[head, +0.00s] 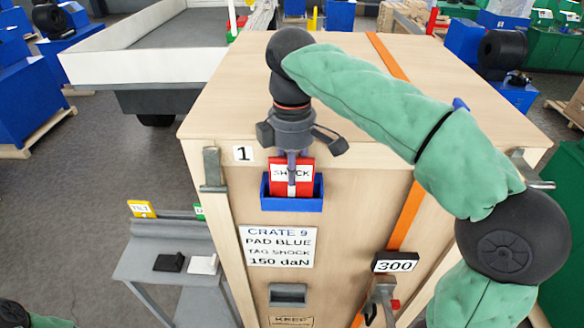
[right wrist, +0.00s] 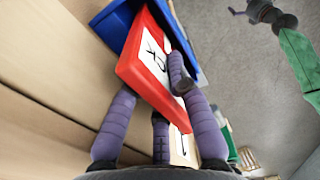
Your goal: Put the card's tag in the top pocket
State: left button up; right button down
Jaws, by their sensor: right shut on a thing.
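The card (head: 278,246) on the crate's front reads "CRATE 9, PAD BLUE, TAG SHOCK, 150 daN". Above it is a blue pocket (head: 292,205), also in the right wrist view (right wrist: 108,25). My right gripper (head: 292,178) is shut on the red SHOCK tag (head: 277,179). The tag is upright at the pocket, blue showing on both sides and below; I cannot tell how deep its lower edge sits. In the right wrist view the fingers cross the white face of the tag (right wrist: 135,75). A distant dark gripper on a green arm, seemingly my left (right wrist: 262,12), is too small to read.
The wooden crate (head: 205,130) has an orange strap with a "300" display (head: 396,262) and a tensioner (head: 382,292). A grey holder (head: 288,294) sits below the card. A grey side table (head: 150,262) holds a yellow tag (head: 142,209), a black block (head: 169,262) and a white block (head: 203,264).

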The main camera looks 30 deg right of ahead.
jog(key=shift+f, duration=0.35)
jog(key=c, duration=1.1)
grip_release()
notch_tip(320, 180, up, 8)
jog(key=shift+f, duration=0.25)
